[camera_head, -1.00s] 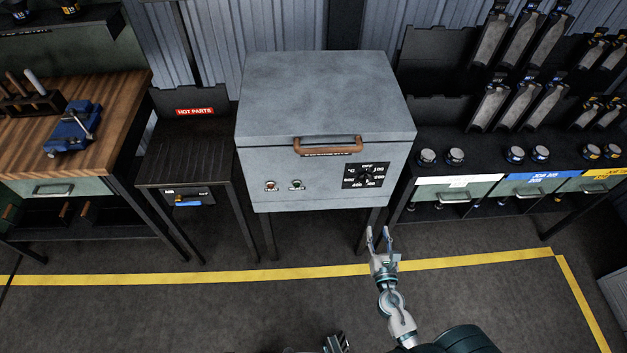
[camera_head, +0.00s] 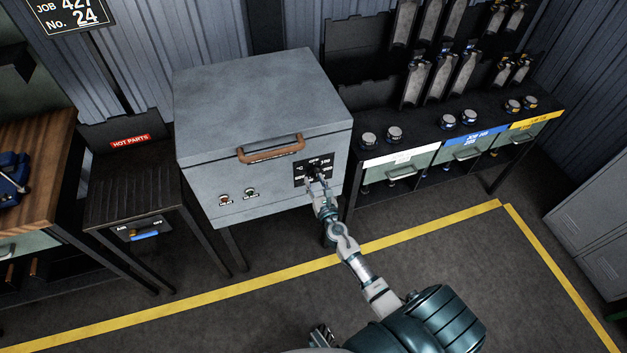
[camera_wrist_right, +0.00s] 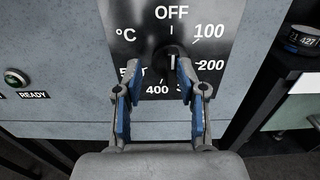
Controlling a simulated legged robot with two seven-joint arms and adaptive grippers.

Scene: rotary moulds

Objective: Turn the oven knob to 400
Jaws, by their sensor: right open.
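The grey oven (camera_head: 262,95) has a black dial plate (camera_head: 299,176) on its front at the right. In the right wrist view the dark knob (camera_wrist_right: 171,58) sits in the middle of the dial, with a light mark on its face. OFF is above it, 100 and 200 at the right, and the 400 mark (camera_wrist_right: 157,89) below. My right gripper (camera_wrist_right: 160,74) is open, its blue-padded fingers on either side just below the knob; contact cannot be told. In the head view my right gripper (camera_head: 316,183) covers part of the dial. A bit of my left gripper (camera_head: 321,337) shows at the bottom edge.
The oven's brown handle (camera_head: 270,149) is above the dial. Two small indicators, one labelled READY (camera_wrist_right: 15,79), are to its left. A HOT PARTS stand (camera_head: 130,185) is left of the oven. A bench with drawers (camera_head: 400,165) stands close at the right. The floor in front is open.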

